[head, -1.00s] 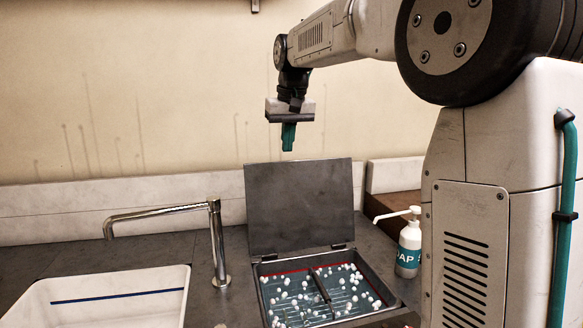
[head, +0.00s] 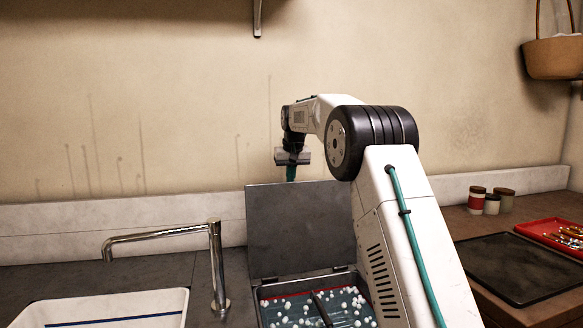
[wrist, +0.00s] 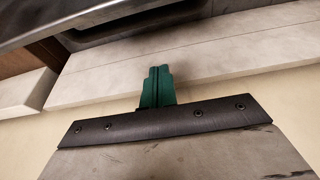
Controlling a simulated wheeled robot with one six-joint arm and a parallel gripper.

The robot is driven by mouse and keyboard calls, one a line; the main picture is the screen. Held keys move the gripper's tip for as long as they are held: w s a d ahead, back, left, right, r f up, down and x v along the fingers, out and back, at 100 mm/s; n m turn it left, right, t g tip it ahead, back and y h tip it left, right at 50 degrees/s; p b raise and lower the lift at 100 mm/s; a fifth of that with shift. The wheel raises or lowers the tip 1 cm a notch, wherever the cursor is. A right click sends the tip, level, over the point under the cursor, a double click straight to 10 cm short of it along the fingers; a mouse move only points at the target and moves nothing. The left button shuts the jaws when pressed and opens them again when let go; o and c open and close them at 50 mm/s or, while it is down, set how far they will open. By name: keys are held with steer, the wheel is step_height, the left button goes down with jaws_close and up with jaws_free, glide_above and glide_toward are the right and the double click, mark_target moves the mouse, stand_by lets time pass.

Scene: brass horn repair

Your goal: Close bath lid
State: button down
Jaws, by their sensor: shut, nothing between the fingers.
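The bath (head: 262,309) is a dark metal box set in the counter, holding liquid and several white balls. Its grey lid (head: 300,228) stands open and upright on hinges at the back edge. My gripper (head: 291,174) is above and behind the lid's top edge, pointing down; its lower tip is partly hidden by the lid in the head view. In the wrist view the teal fingers (wrist: 157,87) are together and empty, in front of the pale backsplash. A dark edge, perhaps the lid, crosses the top of that view.
A chrome faucet (head: 215,262) and a white sink (head: 100,308) are left of the bath. The wall and pale backsplash (head: 120,234) are close behind the lid. At right are a dark mat (head: 520,268), a red tray (head: 545,228) and small jars (head: 492,203).

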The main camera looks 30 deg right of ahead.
mark_target(293, 186)
steer(key=s+f, duration=0.1)
steer(key=s+a+f, duration=0.1)
steer(key=s, duration=0.1)
steer(key=shift+f, duration=0.3)
steer(key=shift+s+r, duration=0.1)
